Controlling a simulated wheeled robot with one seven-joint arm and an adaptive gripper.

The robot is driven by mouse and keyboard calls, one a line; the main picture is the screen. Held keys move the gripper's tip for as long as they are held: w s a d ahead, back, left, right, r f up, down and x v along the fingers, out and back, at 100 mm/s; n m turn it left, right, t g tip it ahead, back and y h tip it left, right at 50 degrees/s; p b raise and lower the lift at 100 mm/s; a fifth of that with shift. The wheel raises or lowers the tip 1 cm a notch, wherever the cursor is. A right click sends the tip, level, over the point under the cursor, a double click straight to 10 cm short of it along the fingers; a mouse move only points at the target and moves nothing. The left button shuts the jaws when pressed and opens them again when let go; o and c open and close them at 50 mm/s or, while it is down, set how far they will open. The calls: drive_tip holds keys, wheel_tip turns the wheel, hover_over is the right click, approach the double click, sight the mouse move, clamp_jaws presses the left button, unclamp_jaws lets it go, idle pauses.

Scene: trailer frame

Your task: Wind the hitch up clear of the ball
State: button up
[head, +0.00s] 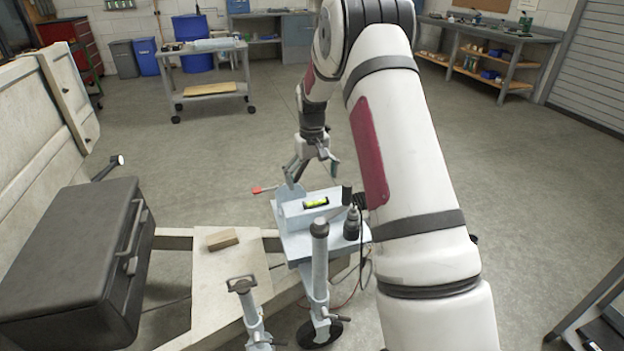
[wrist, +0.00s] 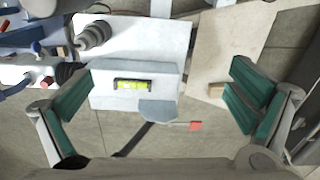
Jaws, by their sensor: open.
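The pale metal hitch (head: 318,219) sits at the front of the trailer frame. A green spirit level (head: 316,202) lies on it and also shows in the wrist view (wrist: 133,85). A red-tipped lever (head: 262,189) sticks out at its far side; the red tip also shows in the wrist view (wrist: 195,126). A jack post (head: 320,262) stands at its near side, with a dark wheel below. My gripper (head: 312,174) is above the far side of the hitch, open and empty. Its green-padded fingers (wrist: 160,100) are spread over the hitch. The ball is hidden.
A dark plug-like fitting (head: 351,223) stands on the hitch's right. A wooden block (head: 222,240) lies on the frame's plate, left of the hitch. A second post (head: 250,310) stands nearer, and a black box (head: 70,265) is at left.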

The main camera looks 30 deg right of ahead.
wheel_tip(320, 180, up, 8)
drive_tip(key=p, duration=0.3)
idle(0.4)
